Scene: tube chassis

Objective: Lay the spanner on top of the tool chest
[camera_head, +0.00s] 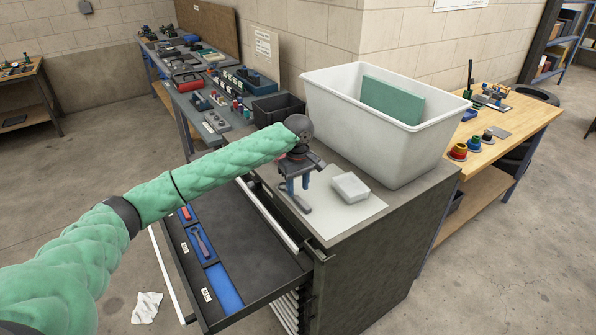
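The tool chest (375,255) stands in the middle with its top drawer pulled out. A grey spanner (303,207) is at the chest's top, over the left part of a pale sheet (345,218), and appears to lie on it. My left gripper (297,190) points down right above the spanner. Its two fingers are apart with a visible gap, and they hide part of the spanner. The open drawer (255,250) has blue-lined slots; one holds a small tool (201,242), and the nearest blue slot (225,289) is empty. My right gripper is not in view.
A white box (350,187) sits on the sheet right of the gripper. A large white bin (385,150) with a green panel fills the back of the chest top. A black tray (278,108) stands behind. A wooden bench (520,130) is at right. A crumpled cloth (146,307) lies on the floor.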

